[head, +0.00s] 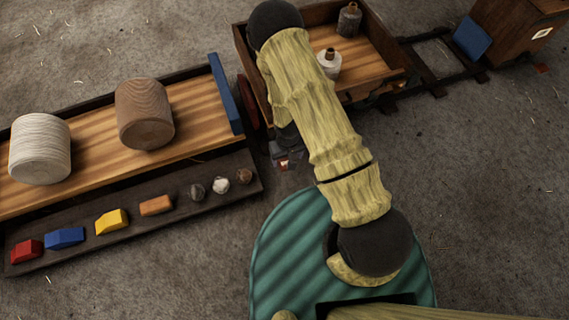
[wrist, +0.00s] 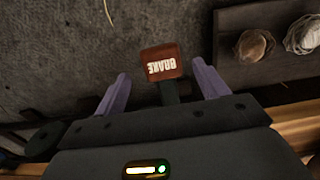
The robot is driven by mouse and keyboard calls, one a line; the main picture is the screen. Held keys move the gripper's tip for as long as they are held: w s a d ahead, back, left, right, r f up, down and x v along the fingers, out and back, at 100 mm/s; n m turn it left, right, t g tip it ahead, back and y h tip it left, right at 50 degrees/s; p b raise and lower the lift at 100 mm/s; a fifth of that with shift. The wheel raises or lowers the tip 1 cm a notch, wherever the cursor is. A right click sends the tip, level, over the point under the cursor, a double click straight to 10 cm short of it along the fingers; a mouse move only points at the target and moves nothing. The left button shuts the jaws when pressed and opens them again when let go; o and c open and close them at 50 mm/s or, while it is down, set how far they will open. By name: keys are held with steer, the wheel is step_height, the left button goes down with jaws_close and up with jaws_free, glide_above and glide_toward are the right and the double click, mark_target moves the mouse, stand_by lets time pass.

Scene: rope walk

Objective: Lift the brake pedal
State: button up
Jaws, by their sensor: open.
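The brake pedal (wrist: 162,62) is a small red-brown plate on a dark stem, lettered BRAKE, which reads upside down in the wrist view. My gripper (wrist: 160,72) is open, with one purple finger on each side of the pedal. There are gaps between both fingers and the plate, and I see no contact. How far the fingers reach past the pedal in depth, I cannot tell. In the head view my arm covers most of this spot, and only a small dark and reddish patch shows beneath it.
A long wooden bench (head: 196,123) at left holds a white spool (head: 40,150) and a brown spool (head: 145,115). A dark ledge (head: 75,252) along it carries coloured blocks and small balls. A wooden cart (head: 372,62) with bottles stands behind my arm.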

mark_target(286, 163)
step_height(286, 163, down, 3)
steer(key=shift+a+f+b, duration=0.1)
steer(key=shift+a+b, duration=0.05)
steer(key=shift+b, duration=0.4)
steer(key=shift+w, duration=0.15)
steer(key=c, duration=0.5)
steer(key=shift+a, duration=0.15)
steer(key=c, duration=0.9)
steer(key=r+p, duration=0.2)
steer(key=shift+d+p, duration=0.2)
steer(key=shift+p, duration=0.1)
steer(key=shift+a+r+p, duration=0.1)
steer(key=shift+r+p, duration=0.45)
steer(key=shift+p, duration=0.35)
steer(key=shift+w+a+r+p, duration=0.2)
steer(key=shift+w+r+p, duration=0.1)
steer(key=shift+p, duration=0.1)
steer(key=shift+w, duration=0.1)
